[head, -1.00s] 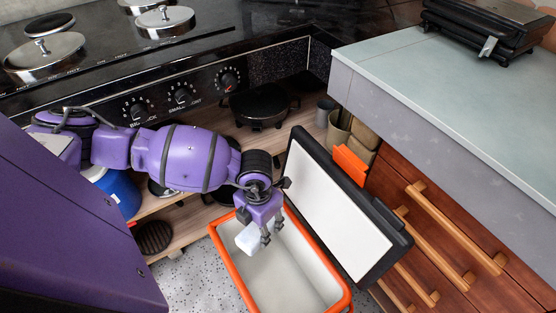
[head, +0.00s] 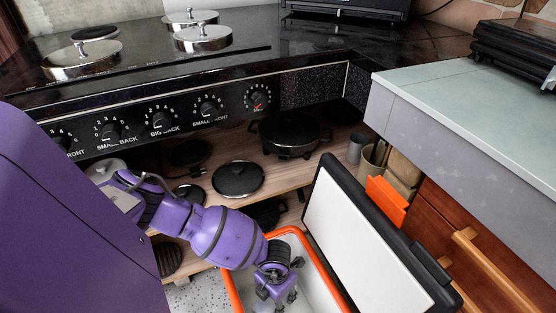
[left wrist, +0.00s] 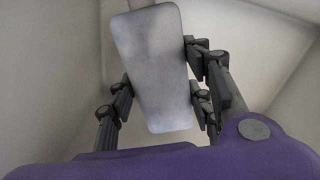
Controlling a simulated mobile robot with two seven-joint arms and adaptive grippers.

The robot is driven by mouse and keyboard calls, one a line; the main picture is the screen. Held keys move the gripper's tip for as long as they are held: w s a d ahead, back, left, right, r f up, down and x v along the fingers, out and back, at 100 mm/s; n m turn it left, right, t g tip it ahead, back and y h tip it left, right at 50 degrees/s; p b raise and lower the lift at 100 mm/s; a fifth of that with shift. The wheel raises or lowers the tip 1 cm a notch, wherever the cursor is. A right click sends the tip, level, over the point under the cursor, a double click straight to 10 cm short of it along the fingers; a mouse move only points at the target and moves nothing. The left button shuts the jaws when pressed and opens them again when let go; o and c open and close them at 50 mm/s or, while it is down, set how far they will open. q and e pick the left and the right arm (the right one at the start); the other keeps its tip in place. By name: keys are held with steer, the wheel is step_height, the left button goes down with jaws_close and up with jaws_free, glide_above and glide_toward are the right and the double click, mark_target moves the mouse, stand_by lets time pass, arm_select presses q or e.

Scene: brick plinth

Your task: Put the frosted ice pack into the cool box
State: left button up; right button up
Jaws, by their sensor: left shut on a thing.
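The frosted ice pack (left wrist: 153,70) is a pale, whitish-grey rounded slab. It fills the middle of the left wrist view, between the fingers of my left gripper (left wrist: 160,98), which is shut on it. In the head view my left gripper (head: 277,299) points down into the open cool box, and the pack is mostly hidden below it. The cool box (head: 298,236) has an orange rim and a pale inside; its front is cut off by the picture edge. Pale inner walls surround the pack in the wrist view. I cannot tell whether the pack touches the floor. My right gripper is out of view.
The open lid (head: 362,235), white inside with a dark frame, stands tilted along the box's right side. A wooden shelf (head: 300,172) with dark pans lies behind, under the black stove (head: 160,95). Wooden drawers (head: 475,235) with bar handles stand at the right.

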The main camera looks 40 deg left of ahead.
arm_select(q)
step_height(320, 180, down, 6)
steer(key=shift+r+b, duration=0.1)
steer(key=shift+b, duration=1.05)
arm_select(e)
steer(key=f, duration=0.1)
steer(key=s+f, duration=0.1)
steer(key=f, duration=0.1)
arm_select(q)
steer(key=shift+f, duration=0.25)
steer(key=o, duration=1.4)
steer(key=shift+r, duration=0.15)
